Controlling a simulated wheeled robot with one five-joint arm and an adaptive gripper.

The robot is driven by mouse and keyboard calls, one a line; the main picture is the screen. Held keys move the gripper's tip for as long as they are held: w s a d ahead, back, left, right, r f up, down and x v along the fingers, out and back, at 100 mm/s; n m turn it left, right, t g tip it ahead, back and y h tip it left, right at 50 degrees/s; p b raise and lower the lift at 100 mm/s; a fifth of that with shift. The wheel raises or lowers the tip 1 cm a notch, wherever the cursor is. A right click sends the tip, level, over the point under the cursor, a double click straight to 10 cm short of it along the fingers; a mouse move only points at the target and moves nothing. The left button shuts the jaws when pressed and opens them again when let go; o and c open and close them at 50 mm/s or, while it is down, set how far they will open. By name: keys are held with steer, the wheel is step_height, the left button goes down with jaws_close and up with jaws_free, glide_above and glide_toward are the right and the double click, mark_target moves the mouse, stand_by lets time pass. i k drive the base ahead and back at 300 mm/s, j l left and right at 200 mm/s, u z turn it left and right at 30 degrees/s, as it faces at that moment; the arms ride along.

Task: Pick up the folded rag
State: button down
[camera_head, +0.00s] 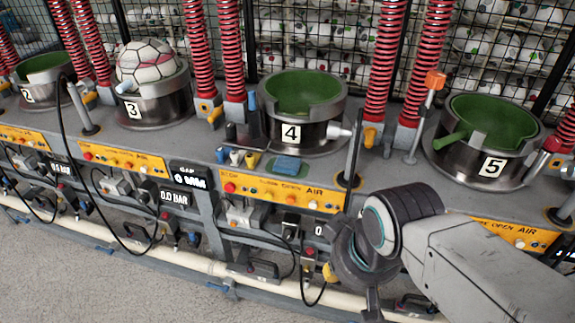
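A small blue folded rag (287,165) lies flat on the grey bench ledge, in front of the press cup marked 4 and just behind the orange control panel. My gripper (368,290) is at the end of my arm, low and to the right of the rag, in front of the bench. It is well apart from the rag. Its fingers are small, dark and partly cut off by the bottom edge, so I cannot tell whether they are open or shut. The rag is fully in view.
Press cup 4 (330,133) stands behind the rag, with small coloured bottles (243,158) to its left. A dark upright rod (353,147) rises between the rag and my arm. Red springs (397,60) stand behind. Cup 3 holds a ball (146,62).

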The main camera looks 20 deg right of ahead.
mark_target(284, 164)
steer(key=i+j+u, duration=0.25)
steer(key=i+u, duration=0.2)
steer(key=i+j+u, duration=0.1)
steer(key=i+u, duration=0.2)
steer(key=u, duration=0.2)
steer(key=i+u, duration=0.45)
steer(key=k+l, duration=0.05)
